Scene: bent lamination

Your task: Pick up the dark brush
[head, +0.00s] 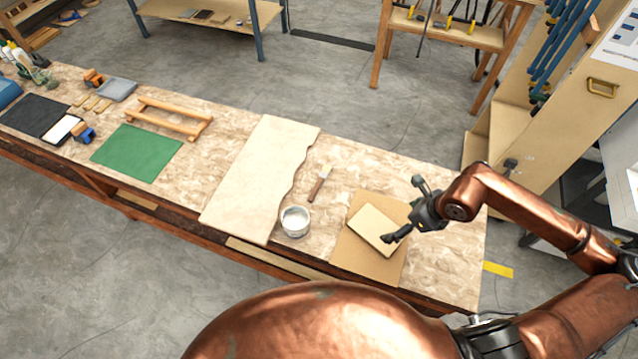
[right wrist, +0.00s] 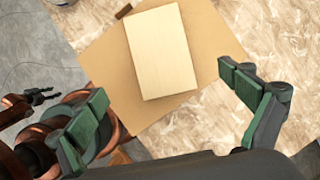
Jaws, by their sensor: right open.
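At the left of that view, a small dark gripper (right wrist: 36,98) appears to be my left one.
A white pot (head: 295,222) stands left of the brush, beside a wavy-edged pale board (head: 262,175). A light wooden block (head: 374,229) lies on the cardboard (head: 345,255) under my right gripper. A green mat (head: 137,152) and wooden frame (head: 170,118) lie farther left.

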